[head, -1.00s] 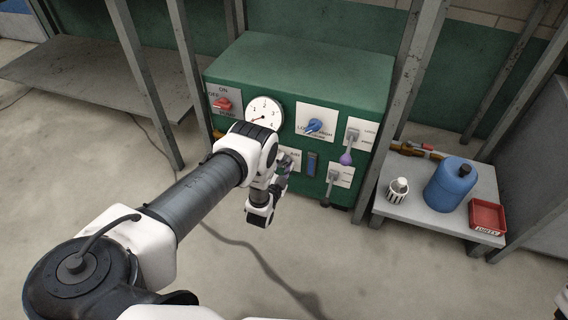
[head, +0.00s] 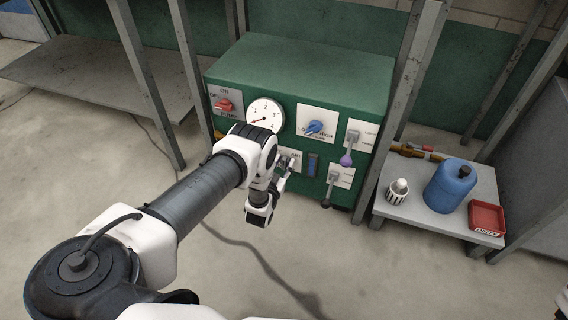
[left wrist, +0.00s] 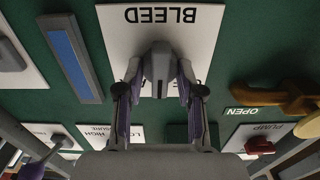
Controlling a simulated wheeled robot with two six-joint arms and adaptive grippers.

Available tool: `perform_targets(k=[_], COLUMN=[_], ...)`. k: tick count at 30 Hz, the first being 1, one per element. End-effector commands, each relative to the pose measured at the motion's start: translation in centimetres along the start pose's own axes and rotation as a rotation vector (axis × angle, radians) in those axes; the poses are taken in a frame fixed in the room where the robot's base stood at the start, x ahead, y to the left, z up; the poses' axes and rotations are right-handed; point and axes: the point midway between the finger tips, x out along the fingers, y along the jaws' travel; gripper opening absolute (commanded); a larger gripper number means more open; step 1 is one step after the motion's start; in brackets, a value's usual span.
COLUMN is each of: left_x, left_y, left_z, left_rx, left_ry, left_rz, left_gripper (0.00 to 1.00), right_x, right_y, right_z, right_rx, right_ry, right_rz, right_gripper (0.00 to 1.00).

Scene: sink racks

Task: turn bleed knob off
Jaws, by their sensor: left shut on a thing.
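The bleed knob (left wrist: 160,62) is a grey grip on a white plate marked BLEED (left wrist: 205,35), which shows upside down in the left wrist view. My left gripper (left wrist: 160,88) is shut on the knob, with one finger on each side of it. In the head view my left gripper (head: 282,168) is at the lower front of the green panel, and my wrist and fingers largely hide the knob there. The bleed plate (head: 295,155) shows only in part. My right gripper is not in view.
The green box (head: 300,75) also carries a red pump switch (head: 222,105), a gauge (head: 264,115), a blue knob (head: 315,127) and a purple-tipped lever (head: 347,158). A low table at right bears a blue jug (head: 450,187) and a red tray (head: 487,217). Metal posts flank the box.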

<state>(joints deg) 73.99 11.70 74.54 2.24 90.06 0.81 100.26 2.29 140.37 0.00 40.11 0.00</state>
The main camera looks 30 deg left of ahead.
Motion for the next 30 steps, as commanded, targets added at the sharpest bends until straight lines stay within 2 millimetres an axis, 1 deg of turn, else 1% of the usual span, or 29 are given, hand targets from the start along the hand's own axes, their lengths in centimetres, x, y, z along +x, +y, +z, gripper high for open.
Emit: perform_targets(k=[18, 24, 30], left_x=[0.1, 0.11, 0.11], left_y=[-0.35, -0.44, -0.5], left_z=[0.02, 0.06, 0.09], left_rx=[-0.57, -0.71, -0.799], left_ry=[0.003, 0.003, 0.004], left_rz=[0.001, 0.001, 0.001], left_gripper=[0.02, 0.02, 0.02], right_x=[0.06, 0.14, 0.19], right_y=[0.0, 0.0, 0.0], right_z=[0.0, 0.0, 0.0], right_rx=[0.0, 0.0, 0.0], right_ry=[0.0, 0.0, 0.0], right_rz=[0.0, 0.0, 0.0], right_gripper=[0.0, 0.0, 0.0])
